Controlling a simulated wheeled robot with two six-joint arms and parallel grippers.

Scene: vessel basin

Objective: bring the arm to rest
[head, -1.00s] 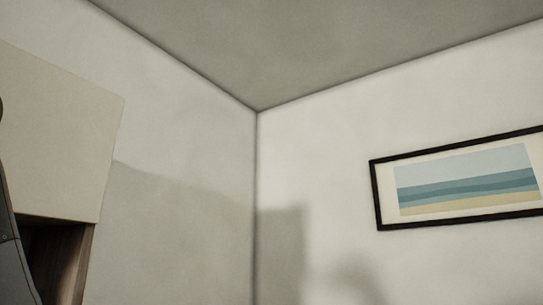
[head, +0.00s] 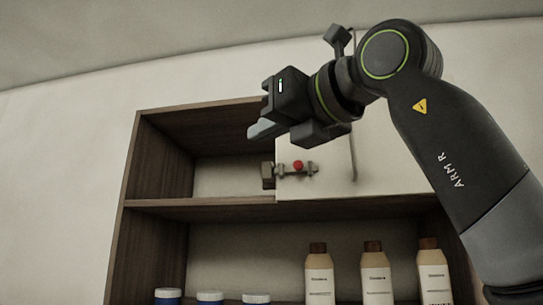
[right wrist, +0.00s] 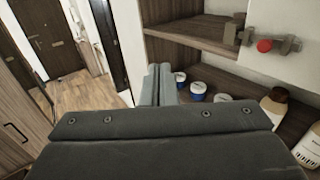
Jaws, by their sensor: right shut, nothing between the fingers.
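My right arm, marked ARM R, comes in from the right in the head view. Its gripper (head: 262,130) is raised in front of the upper part of a wall cabinet and points left. The fingers are shut with nothing between them. In the right wrist view the closed fingers (right wrist: 158,84) show beyond the dark gripper body, apart from the shelf. My left gripper is not in view.
A dark wood cabinet (head: 130,185) has a pale sliding panel (head: 380,172) with a red-buttoned latch (head: 297,166). Bottles (head: 319,275) and blue-white jars (head: 210,298) stand on the lower shelf. The right wrist view shows open floor (right wrist: 90,95) and a dark door (right wrist: 40,35).

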